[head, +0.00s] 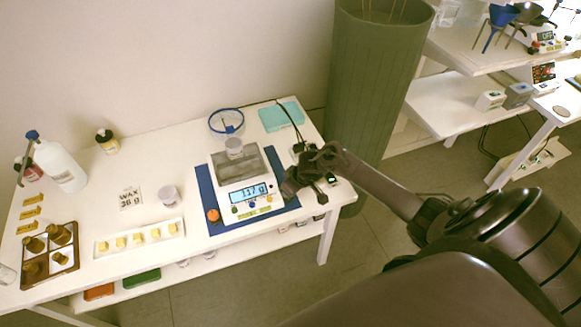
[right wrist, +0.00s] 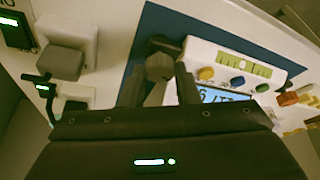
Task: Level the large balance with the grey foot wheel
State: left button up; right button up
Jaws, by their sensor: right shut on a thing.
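The large balance (head: 239,161) stands on a blue mat (head: 205,190), with a clear cup (head: 234,148) on its pan and a lit display (head: 248,193) that seems to read 117 g. My right gripper (head: 290,186) is at its front right corner. In the right wrist view the gripper is shut on the grey foot wheel (right wrist: 158,67), with a finger on either side. The yellow-green level vial (right wrist: 243,69) shows on the balance front; I cannot tell where its bubble sits. The orange foot wheel (head: 213,215) is at the front left corner. My left gripper is not in view.
A brown tray with amber bottles (head: 50,255) is at far left. A green bin (head: 372,90) stands behind the table's right end.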

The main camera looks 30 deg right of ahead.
jog(key=n, duration=0.1)
jog(key=n+y, duration=0.1)
jog(key=shift+w+d+n+b, duration=0.1)
jog(key=shift+d+n+b, duration=0.1)
jog(key=shift+n+b, duration=0.15)
jog(key=n, duration=0.1)
jog(key=n+b, duration=0.1)
jog(key=n, duration=0.1)
jog(key=shift+w+d+f+g+y+b, duration=0.1)
jog(key=shift+f+g+y+b, duration=0.05)
jog(key=shift+g+y+b, duration=0.2)
jog(key=n+g+y+b, duration=0.1)
jog(key=n+b, duration=0.2)
jog(key=shift+w, duration=0.1)
jog(key=shift+n+g+y+b, duration=0.25)
jog(key=shift+n+g+b, duration=0.2)
jog(key=shift+n+b, duration=0.7)
jog(key=o, duration=1)
jog(key=shift+r, duration=0.2)
